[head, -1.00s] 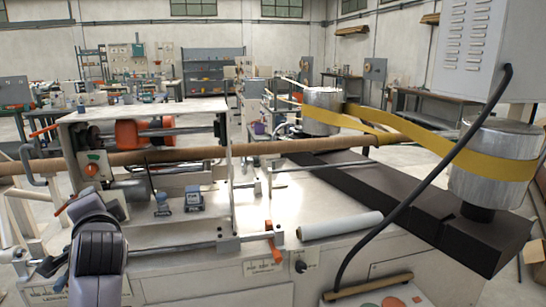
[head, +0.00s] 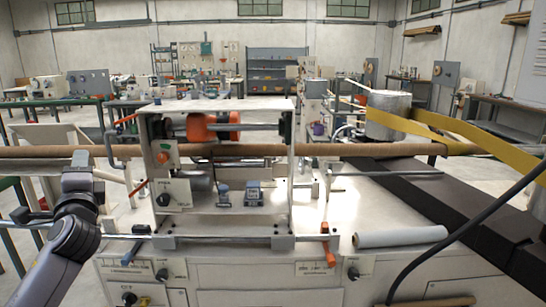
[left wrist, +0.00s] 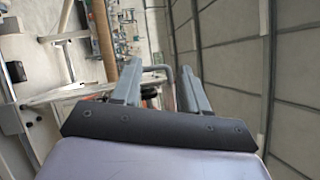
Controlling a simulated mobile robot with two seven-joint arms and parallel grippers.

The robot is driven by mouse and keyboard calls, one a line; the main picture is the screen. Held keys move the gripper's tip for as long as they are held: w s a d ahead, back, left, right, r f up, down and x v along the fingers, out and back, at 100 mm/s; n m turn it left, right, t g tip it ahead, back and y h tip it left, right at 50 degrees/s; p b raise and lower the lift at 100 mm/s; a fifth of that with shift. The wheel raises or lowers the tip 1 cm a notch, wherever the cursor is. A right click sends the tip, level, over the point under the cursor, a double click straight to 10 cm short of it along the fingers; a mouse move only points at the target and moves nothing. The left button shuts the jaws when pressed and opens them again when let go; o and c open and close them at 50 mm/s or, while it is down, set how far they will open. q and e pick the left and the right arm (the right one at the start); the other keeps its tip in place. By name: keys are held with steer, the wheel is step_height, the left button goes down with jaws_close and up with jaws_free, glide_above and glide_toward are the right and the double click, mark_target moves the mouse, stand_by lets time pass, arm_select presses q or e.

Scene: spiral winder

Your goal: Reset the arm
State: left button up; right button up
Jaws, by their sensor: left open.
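My left gripper (head: 82,158) is at the left of the head view, raised in front of the brown tube (head: 50,152) and left of the winder's white frame (head: 222,105). In the left wrist view its two grey fingers (left wrist: 160,72) stand apart with nothing between them. The brown tube (left wrist: 101,40) shows beyond them there, to the left. I cannot tell the exact gap between gripper and tube. My right gripper is not in view.
The winder carries an orange-ended roller (head: 200,127), a control box (head: 172,192) and a front rod with an orange lever (head: 325,240). A white roll (head: 402,236) lies on its top. A yellow belt (head: 430,131) wraps a metal drum (head: 388,112) at right.

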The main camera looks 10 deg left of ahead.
arm_select(q)
steer(key=s+d+f+g+h, duration=0.15)
steer(key=d+f+h, duration=0.25)
steer(key=f, duration=0.6)
steer(key=s+d+f+h, duration=0.3)
steer(key=d+f, duration=0.2)
steer(key=f, duration=0.6)
steer(key=s+d+f+g+h, duration=0.1)
steer(key=s+d+f+h, duration=0.25)
steer(key=f, duration=0.65)
steer(key=s+d+f+n+g+h, duration=0.2)
steer(key=s+d+f+h, duration=0.15)
steer(key=s+f, duration=0.35)
steer(key=s+d+f+n+g+h, duration=0.25)
steer(key=s+d+f, duration=0.3)
steer(key=s, duration=0.35)
steer(key=w+d+n+t, duration=0.1)
steer(key=d+n+t, duration=0.1)
steer(key=d+n, duration=0.3)
steer(key=d, duration=0.4)
steer(key=shift+w+d+y, duration=0.15)
steer(key=shift+y, duration=0.2)
steer(key=shift+n, duration=0.25)
